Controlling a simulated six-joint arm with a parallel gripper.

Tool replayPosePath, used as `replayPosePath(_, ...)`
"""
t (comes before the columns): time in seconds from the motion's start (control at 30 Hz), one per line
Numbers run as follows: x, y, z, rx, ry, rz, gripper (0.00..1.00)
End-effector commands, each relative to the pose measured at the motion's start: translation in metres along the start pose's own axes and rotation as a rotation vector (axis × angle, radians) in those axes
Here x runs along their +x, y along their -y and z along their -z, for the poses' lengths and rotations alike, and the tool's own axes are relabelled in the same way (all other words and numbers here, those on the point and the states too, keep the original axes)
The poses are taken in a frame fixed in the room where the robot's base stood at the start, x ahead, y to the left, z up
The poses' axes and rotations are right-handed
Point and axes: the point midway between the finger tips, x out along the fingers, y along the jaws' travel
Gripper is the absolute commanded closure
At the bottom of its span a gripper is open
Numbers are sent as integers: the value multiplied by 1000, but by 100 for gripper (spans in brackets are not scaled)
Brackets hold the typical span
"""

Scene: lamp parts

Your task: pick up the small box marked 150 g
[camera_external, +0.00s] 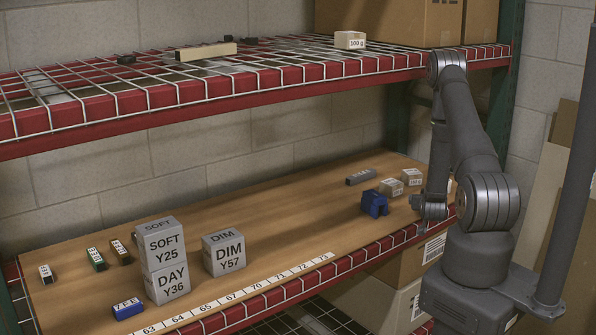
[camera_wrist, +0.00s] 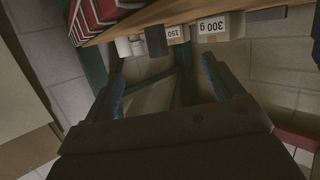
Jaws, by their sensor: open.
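The small box marked 150 (camera_wrist: 174,36) shows upside down near the top of the wrist view, beside a larger-looking box marked 300 g (camera_wrist: 212,28). In the external view, two small tan boxes stand at the right end of the wooden shelf; the right one (camera_external: 412,177) appears to be the 150 g box and the left one (camera_external: 391,188) the 300 g box, though their labels are hard to read. My gripper (camera_external: 430,208) is at the shelf's right front, apart from the boxes. In the wrist view its fingers (camera_wrist: 162,76) are spread and empty.
A blue clamp-like part (camera_external: 375,204) sits left of my gripper, and a grey bar (camera_external: 361,177) lies behind it. A 100 g box (camera_external: 350,40) is on the upper wire shelf (camera_external: 280,73). Grey marked cubes (camera_external: 224,252) stand at the left. The middle of the wooden shelf is clear.

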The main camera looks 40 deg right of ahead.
Motion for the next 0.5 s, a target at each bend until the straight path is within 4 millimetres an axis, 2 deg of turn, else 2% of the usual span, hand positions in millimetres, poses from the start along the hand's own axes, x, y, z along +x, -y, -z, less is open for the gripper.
replayPosePath(0.03, 24, -1, 10, -5, 13, -9, 15)
replayPosePath(0.2, 91, -4, 35, -26, 105, -17, 15)
replayPosePath(0.3, 121, -4, 49, -39, 166, -5, 15)
replayPosePath(0.5, 167, 0, 68, -69, 301, 41, 15)
